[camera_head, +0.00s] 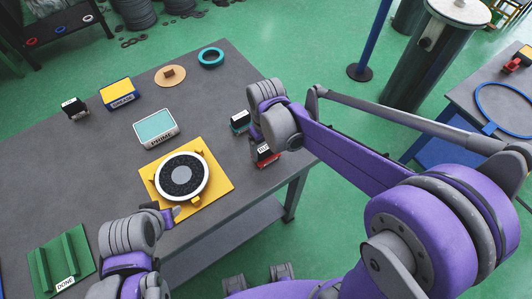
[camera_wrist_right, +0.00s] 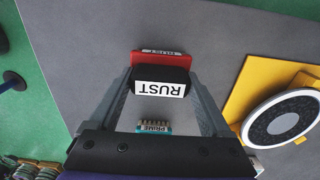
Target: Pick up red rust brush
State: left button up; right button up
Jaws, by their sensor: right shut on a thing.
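The red rust brush (camera_head: 267,157) is at the table's right edge in the head view, partly covered by my right wrist. In the right wrist view the rust brush (camera_wrist_right: 160,73) shows a black block with a white RUST label and a red part beyond it. My right gripper (camera_wrist_right: 160,88) has its two fingers on either side of the black block, shut on it. I cannot tell whether the brush touches the table. My left gripper (camera_head: 172,212) is by the yellow plate's near corner; its opening is unclear.
A teal PRIME brush (camera_head: 240,121) stands close beside my right wrist. The yellow plate (camera_head: 218,176) carries a round black-and-white flange (camera_head: 205,177). A teal PRIME pad (camera_head: 155,128), a yellow GREASE pad (camera_head: 118,92) and a green DONE rack (camera_head: 82,245) are on the table.

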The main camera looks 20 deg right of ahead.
aim_at(266, 148)
jog(key=shift+r, duration=0.1)
notch_tip(266, 148, up, 10)
jog(key=shift+f+p, duration=0.1)
jog(key=shift+p, duration=0.2)
jog(key=o, duration=1)
jog(key=c, duration=0.7)
jog(key=shift+s, duration=0.1)
